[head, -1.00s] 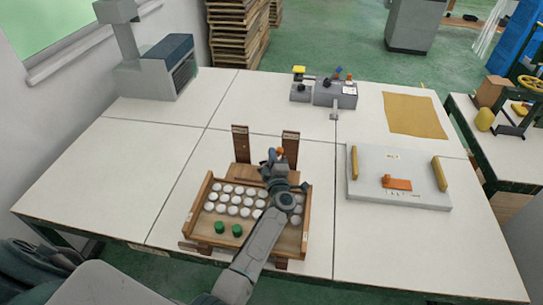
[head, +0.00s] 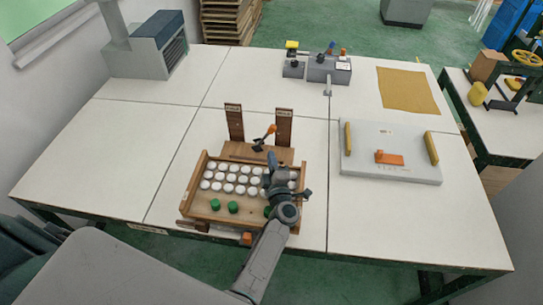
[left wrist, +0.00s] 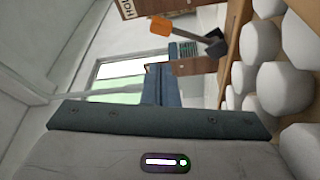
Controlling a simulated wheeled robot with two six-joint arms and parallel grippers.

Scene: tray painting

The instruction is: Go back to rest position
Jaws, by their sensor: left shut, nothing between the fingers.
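My left gripper (head: 271,160) is shut and empty above the right part of the wooden tray (head: 183,203). A tool with an orange end (head: 271,129) and a dark end rests at the wooden stand (head: 234,123) behind the tray, apart from the gripper. The tool (left wrist: 185,33) also shows in the left wrist view. The tray holds rows of white round pieces (head: 229,188). Green pieces (head: 232,207) stand in its front row; my arm partly covers one at the right. My right gripper is out of view.
A grey board (head: 390,170) with yellow bars and an orange block lies at the right. Behind are a grey control box (head: 328,70), a brown sheet (head: 408,92) and a blue-grey machine (head: 160,45). The table's left part is clear.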

